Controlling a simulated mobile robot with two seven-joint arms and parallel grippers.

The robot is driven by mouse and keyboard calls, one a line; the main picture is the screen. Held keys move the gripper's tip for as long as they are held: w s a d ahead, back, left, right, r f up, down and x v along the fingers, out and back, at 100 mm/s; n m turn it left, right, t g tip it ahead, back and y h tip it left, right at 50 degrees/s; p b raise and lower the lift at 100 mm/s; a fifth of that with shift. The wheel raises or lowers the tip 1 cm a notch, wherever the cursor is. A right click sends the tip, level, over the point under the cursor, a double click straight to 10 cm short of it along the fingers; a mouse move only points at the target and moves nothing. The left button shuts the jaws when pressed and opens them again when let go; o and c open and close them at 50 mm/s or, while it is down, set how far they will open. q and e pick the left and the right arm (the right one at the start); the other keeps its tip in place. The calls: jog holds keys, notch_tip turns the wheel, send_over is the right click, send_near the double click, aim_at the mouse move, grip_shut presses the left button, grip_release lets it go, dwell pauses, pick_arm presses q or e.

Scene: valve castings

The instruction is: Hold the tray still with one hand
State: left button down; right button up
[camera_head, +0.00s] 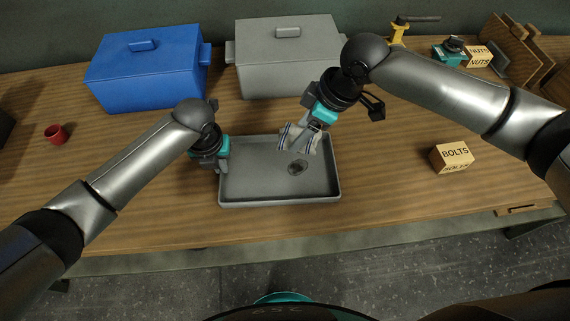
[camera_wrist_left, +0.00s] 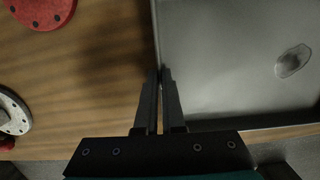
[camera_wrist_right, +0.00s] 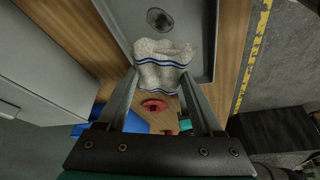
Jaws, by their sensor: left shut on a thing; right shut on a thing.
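The grey tray (camera_head: 250,184) lies on the wooden bench. My left gripper (camera_head: 222,168) is at its left rim; in the left wrist view the fingers (camera_wrist_left: 160,76) are closed on the tray's edge. A dark wet-looking spot (camera_head: 297,167) is on the tray floor, and it shows in the left wrist view (camera_wrist_left: 292,61). My right gripper (camera_head: 306,128) is shut on a pale cloth with blue stripes (camera_head: 300,138), over the back right part of the tray. The cloth (camera_wrist_right: 163,66) spans between the fingers in the right wrist view. Whether it touches the tray is unclear.
A blue lidded box (camera_head: 150,75) and a grey lidded box (camera_head: 287,62) stand behind the tray. Red (camera_wrist_left: 42,8) and grey (camera_wrist_left: 14,112) flanges lie left of the tray.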

dwell(0.3)
jog(key=x, duration=0.3)
jog(key=shift+s+a+f, duration=0.2)
jog(key=shift+s+a, duration=0.05)
jog(key=shift+a, duration=0.1)
jog(key=shift+f, duration=2.95)
jog(key=shift+d+f, duration=0.35)
jog(key=shift+f, duration=0.25)
jog(key=shift+d+f, duration=0.4)
jog(key=shift+f, duration=0.15)
jog(key=shift+d, duration=1.15)
jog(key=shift+a, duration=1.95)
jog(key=shift+d+r, duration=0.1)
jog(key=shift+r, duration=4)
jog(key=shift+f, duration=0.1)
